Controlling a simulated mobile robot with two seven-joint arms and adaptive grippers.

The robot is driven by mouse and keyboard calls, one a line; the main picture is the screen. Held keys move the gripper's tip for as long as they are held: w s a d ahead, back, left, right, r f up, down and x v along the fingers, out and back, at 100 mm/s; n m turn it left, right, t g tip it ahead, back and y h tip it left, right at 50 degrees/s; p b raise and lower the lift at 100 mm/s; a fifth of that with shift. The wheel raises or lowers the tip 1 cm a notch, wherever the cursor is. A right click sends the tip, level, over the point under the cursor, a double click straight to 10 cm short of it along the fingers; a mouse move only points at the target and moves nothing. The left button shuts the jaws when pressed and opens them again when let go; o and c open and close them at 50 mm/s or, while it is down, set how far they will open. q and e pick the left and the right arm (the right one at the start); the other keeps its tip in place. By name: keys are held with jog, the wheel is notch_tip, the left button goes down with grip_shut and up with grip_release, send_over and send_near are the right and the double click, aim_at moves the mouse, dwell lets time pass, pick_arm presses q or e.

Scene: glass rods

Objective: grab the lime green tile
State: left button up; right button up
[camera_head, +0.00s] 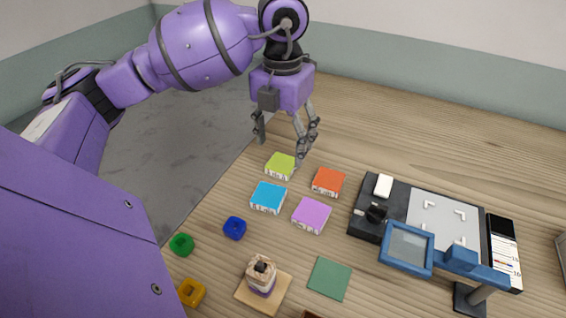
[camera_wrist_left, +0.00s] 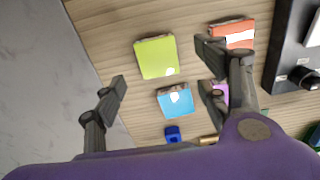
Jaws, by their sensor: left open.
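The lime green tile (camera_head: 280,166) lies flat on the wooden table, at the far left of a group of coloured tiles. It also shows in the left wrist view (camera_wrist_left: 157,57), above and between the finger tips. My left gripper (camera_head: 283,150) points down above the table, close to the lime tile. In the left wrist view my left gripper (camera_wrist_left: 162,85) has its fingers spread wide with nothing between them. My right gripper does not show.
A blue tile (camera_head: 268,197), an orange tile (camera_head: 328,181) and a purple tile (camera_head: 311,215) lie close by. A black device (camera_head: 368,228) and a blue-framed magnifier (camera_head: 407,249) stand to the right. The table's left edge runs near the lime tile.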

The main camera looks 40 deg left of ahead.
aim_at(282, 163)
pick_arm(q)
jog(key=f, duration=0.5)
jog(key=shift+w+a+f, duration=0.1)
jog(key=shift+a+f, duration=0.1)
jog(key=shift+f, duration=0.1)
jog(key=shift+c, duration=0.2)
jog(key=c, duration=1.3)
jog(key=shift+r, duration=0.15)
